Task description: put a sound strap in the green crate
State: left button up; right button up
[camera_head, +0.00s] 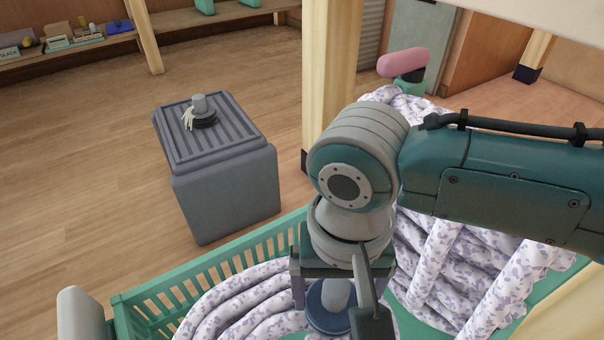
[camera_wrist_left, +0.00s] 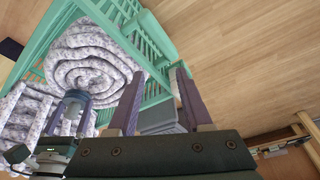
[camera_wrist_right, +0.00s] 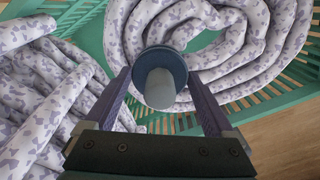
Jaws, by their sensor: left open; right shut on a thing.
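My right gripper (camera_head: 335,285) is shut on a blue strap (camera_wrist_right: 160,62), a round roll with a grey cylinder (camera_wrist_right: 160,88) in its middle. It hangs over the coiled, patterned rope (camera_wrist_right: 255,40); whether it touches the rope I cannot tell. The green crate (camera_head: 160,295), with slatted walls, is around that coil; its slats also show in the right wrist view (camera_wrist_right: 285,97). A black strap (camera_head: 206,121) with pale frayed strands and a grey cylinder lies on the grey ribbed box (camera_head: 225,190). My left gripper (camera_wrist_left: 157,85) is open and empty, seen in its own wrist view.
More patterned rope (camera_head: 450,270) is heaped at the right. A wooden post (camera_head: 325,90) stands behind the crate. A shelf (camera_head: 70,50) with small items runs along the far left. A pink rounded pad (camera_head: 403,62) stands at the back. Wooden floor between is clear.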

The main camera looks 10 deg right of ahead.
aim_at(337, 287)
jog(key=shift+f, duration=0.45)
jog(key=o, duration=1.4)
notch_tip(337, 287, up, 10)
jog(key=p, duration=0.7)
jog(key=shift+f+p, duration=0.2)
jog(key=shift+p, duration=0.15)
jog(key=shift+r, duration=0.25)
